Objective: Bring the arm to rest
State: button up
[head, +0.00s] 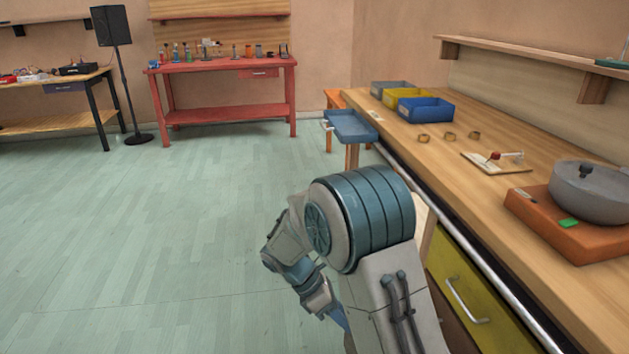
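In the head view my arm shows at the lower middle, with its blue ringed joint raised in front of the wooden workbench. The arm bends to the left and downward, beside the bench's front edge and over the green floor. The far end of the arm is hidden behind its own links and the lower part of the picture. My gripper's fingers do not show, so I cannot see whether it holds anything.
The workbench (480,138) runs along the right, with bins, rings, a small lever board (497,162) and a grey pot (592,190) on an orange block (556,226). The floor (130,230) on the left is clear.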

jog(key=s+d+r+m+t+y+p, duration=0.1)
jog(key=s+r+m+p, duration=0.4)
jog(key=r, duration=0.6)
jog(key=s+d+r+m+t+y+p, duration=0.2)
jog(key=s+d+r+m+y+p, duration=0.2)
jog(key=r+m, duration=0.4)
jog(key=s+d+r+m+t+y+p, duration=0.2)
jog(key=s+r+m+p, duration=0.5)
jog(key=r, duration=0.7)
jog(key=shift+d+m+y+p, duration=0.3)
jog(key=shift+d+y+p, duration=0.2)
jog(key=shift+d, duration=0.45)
